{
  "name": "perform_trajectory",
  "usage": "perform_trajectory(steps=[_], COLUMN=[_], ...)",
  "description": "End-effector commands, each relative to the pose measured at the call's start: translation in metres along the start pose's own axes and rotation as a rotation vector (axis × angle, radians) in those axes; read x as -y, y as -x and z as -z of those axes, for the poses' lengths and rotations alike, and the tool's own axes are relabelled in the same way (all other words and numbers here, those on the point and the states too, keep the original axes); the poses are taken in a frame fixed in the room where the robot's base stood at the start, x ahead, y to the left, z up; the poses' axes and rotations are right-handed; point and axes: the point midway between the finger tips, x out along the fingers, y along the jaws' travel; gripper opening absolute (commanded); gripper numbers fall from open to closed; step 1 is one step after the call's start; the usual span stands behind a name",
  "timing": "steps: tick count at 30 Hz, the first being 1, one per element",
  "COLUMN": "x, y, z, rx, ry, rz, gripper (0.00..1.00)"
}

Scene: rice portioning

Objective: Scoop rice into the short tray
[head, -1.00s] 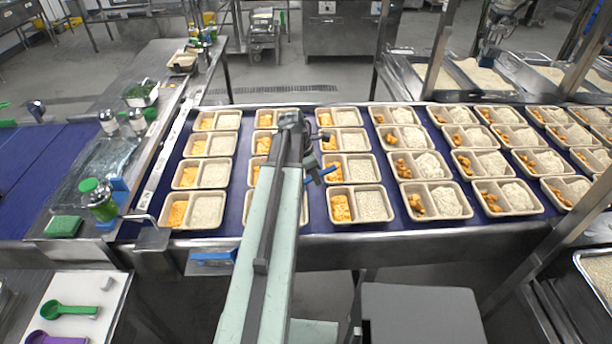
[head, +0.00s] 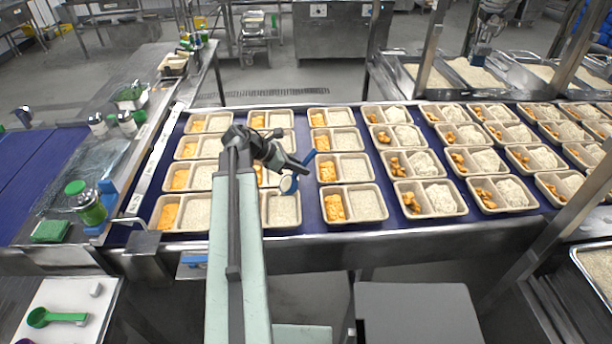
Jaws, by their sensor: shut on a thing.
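My gripper (head: 296,165) is shut on a blue scoop (head: 289,185), over the second column of trays from the left. The scoop's round bowl hangs above the front tray (head: 297,226) of that column, and its handle end points up to the right. I cannot tell whether the bowl holds rice. That tray's left part is hidden by my arm; flat pale rice (head: 283,208) shows in its right compartment. The left columns hold orange food and flat rice. The right columns hold orange chunks and heaped rice (head: 439,203). I cannot tell which tray is short.
The trays stand on a dark blue belt (head: 408,225) with a metal front edge. Rice bins stand at the back right (head: 428,78) and right edge (head: 577,262). A green scoop (head: 56,318) lies on a white board at the lower left. Bottles stand left of the belt.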

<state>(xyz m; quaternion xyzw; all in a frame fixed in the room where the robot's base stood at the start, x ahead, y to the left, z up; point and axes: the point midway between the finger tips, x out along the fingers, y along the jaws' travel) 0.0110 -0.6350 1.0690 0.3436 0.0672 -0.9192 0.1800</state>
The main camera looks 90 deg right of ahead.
Motion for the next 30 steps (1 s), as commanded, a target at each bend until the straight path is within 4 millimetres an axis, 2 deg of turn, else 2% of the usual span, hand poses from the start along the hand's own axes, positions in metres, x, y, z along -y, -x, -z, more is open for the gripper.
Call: perform_trajectory(steps=[1,13,30], x=[0.000,0.000,0.000], y=[0.002,0.033,0.059], z=[0.008,0.011,0.027], rx=[0.045,0.356,0.658], ry=[0.003,0.001,0.000], rz=[-0.004,-0.001,0.001], gripper=[0.00,0.00,0.00])
